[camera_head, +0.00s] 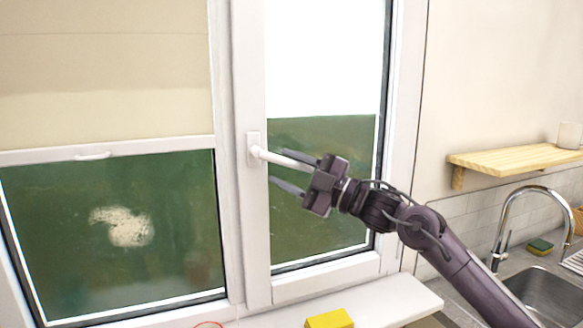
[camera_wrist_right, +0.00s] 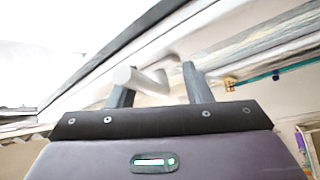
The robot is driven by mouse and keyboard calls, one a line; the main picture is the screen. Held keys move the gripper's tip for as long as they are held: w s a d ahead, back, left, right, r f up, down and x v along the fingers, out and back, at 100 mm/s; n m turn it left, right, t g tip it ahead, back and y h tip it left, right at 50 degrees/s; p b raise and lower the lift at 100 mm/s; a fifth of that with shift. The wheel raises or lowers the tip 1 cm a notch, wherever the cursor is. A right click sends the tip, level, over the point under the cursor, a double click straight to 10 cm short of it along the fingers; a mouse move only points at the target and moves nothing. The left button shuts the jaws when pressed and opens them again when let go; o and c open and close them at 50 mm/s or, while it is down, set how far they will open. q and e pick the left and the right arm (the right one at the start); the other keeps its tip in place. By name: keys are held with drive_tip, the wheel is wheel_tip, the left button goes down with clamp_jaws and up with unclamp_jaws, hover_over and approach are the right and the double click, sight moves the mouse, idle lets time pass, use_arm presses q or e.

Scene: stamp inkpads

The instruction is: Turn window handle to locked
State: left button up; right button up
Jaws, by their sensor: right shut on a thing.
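The white window handle (camera_head: 272,156) is on the frame of the right window sash. Its base plate (camera_head: 253,149) is upright, and the lever points right and slightly down, close to horizontal. My right gripper (camera_head: 288,168) comes from the right, with its fingers above and below the lever, shut on it. In the right wrist view the white handle (camera_wrist_right: 152,84) lies between the two dark fingers of the right gripper (camera_wrist_right: 160,84). The lever's free end is partly hidden by the gripper in the head view. My left gripper is not in view.
A yellow block (camera_head: 329,319) lies on the white sill (camera_head: 385,303) below the window. A wooden shelf (camera_head: 515,159) with a cup (camera_head: 569,135) is on the right wall. A tap (camera_head: 507,215) and sink stand at lower right. The left window has a lowered blind (camera_head: 105,75).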

drive_tip(key=shift+f, duration=0.4)
drive_tip(key=s+d+b, duration=0.2)
drive_tip(key=s+d, duration=0.1)
drive_tip(key=d, duration=0.5)
drive_tip(key=shift+f+b, duration=0.25)
drive_tip(key=shift+b, duration=0.15)
drive_tip(key=shift+d, duration=0.1)
drive_tip(key=b+v, duration=0.2)
drive_tip(key=v, duration=0.5)
drive_tip(key=shift+d+b, duration=0.35)
